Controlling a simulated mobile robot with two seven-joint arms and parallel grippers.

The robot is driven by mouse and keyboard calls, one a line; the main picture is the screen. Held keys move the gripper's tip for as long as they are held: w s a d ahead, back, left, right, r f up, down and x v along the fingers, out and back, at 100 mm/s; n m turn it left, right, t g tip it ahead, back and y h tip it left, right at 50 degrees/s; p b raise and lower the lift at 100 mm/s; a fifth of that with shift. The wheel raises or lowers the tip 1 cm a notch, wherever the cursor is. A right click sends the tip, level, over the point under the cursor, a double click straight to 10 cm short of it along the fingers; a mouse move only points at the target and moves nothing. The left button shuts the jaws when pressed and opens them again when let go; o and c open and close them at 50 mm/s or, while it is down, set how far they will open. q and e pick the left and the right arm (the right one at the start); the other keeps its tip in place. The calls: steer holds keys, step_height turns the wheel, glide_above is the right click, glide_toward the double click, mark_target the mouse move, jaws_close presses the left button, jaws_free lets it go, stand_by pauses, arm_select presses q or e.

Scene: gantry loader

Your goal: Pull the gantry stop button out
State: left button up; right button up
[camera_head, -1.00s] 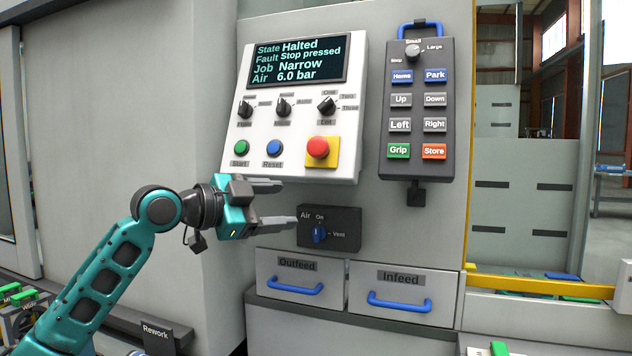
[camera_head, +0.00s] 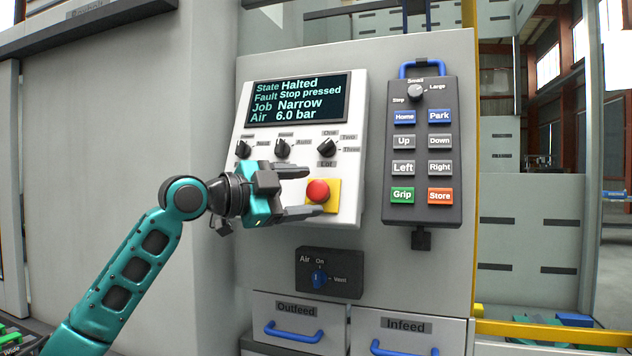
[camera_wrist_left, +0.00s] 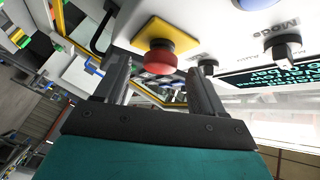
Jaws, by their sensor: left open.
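The red mushroom-shaped stop button (camera_head: 317,191) sits on a yellow square plate (camera_head: 334,197) at the lower right of the white control panel (camera_head: 349,216). The panel's screen (camera_head: 298,98) reads "Halted" and "Stop pressed". My left gripper (camera_head: 306,191) is open, with one finger above and one below the button's height in the head view. In the left wrist view the red button (camera_wrist_left: 156,59) shows beyond and between the two open fingers (camera_wrist_left: 158,75). I cannot tell whether the fingers reach around it. My right gripper is not in view.
A dark pendant (camera_head: 420,150) with several labelled buttons hangs right of the panel. An air valve (camera_head: 329,273) with a blue knob is below. The outfeed drawer (camera_head: 299,327) and infeed drawer (camera_head: 404,341) are lower still. The Start and Reset buttons are hidden behind my gripper.

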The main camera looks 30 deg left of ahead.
mark_target(313, 191)
arm_select(q)
steer(key=shift+x, duration=1.65)
jaws_close()
